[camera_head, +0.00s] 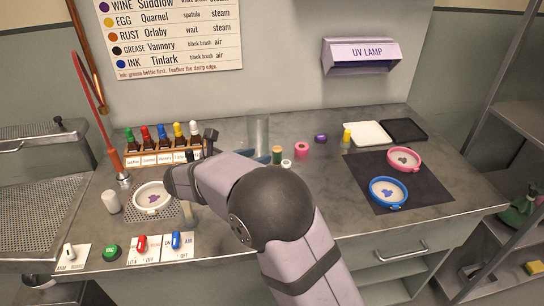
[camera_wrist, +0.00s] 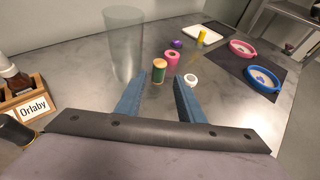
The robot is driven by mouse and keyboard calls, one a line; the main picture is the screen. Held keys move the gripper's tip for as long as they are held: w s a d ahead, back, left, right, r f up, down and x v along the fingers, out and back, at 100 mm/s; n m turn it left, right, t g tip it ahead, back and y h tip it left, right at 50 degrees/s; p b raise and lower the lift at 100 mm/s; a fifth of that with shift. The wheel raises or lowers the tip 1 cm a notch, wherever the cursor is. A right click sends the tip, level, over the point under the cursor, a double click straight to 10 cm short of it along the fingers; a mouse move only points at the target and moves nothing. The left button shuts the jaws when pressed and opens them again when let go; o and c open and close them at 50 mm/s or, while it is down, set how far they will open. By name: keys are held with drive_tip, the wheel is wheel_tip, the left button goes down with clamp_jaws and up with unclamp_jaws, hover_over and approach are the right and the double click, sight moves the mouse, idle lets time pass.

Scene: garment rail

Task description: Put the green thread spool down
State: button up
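The green thread spool (camera_head: 277,154) has tan ends and stands upright on the grey counter (camera_head: 330,190). In the wrist view the green spool (camera_wrist: 159,71) appears just beyond the tips of my gripper (camera_wrist: 158,82), in line with the gap between the blue fingers. My gripper is open, with nothing held between the fingers. In the head view my arm hides most of the gripper; a blue finger shows just left of the spool.
A clear glass cylinder (camera_head: 258,136) stands behind. A purple spool (camera_head: 320,138) and yellow spool (camera_head: 347,136) are further right. Bare counter lies right of the white spool.

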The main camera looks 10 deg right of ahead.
sight(278, 148)
drive_tip(key=shift+w+d+f+b, duration=0.25)
drive_tip(key=shift+f+b, duration=0.25)
drive_tip(key=shift+b, duration=0.15)
drive_tip(key=shift+w+d+f+b, duration=0.2)
drive_tip(key=shift+f+b, duration=0.25)
drive_tip(key=shift+b, duration=0.15)
drive_tip(key=shift+w+d+f+t+h+b, duration=0.2)
drive_tip(key=shift+w+d+t+h+b, duration=0.1)
drive_tip(key=shift+t+h+b, duration=0.2)
drive_tip(key=shift+w+d+r, duration=0.1)
drive_tip(key=shift+r, duration=0.05)
drive_tip(key=shift+p+x, duration=1.3)
drive_tip(key=shift+x, duration=2.25)
drive_tip(key=shift+r, duration=0.1)
clamp_jaws()
drive_tip(key=shift+r, duration=0.15)
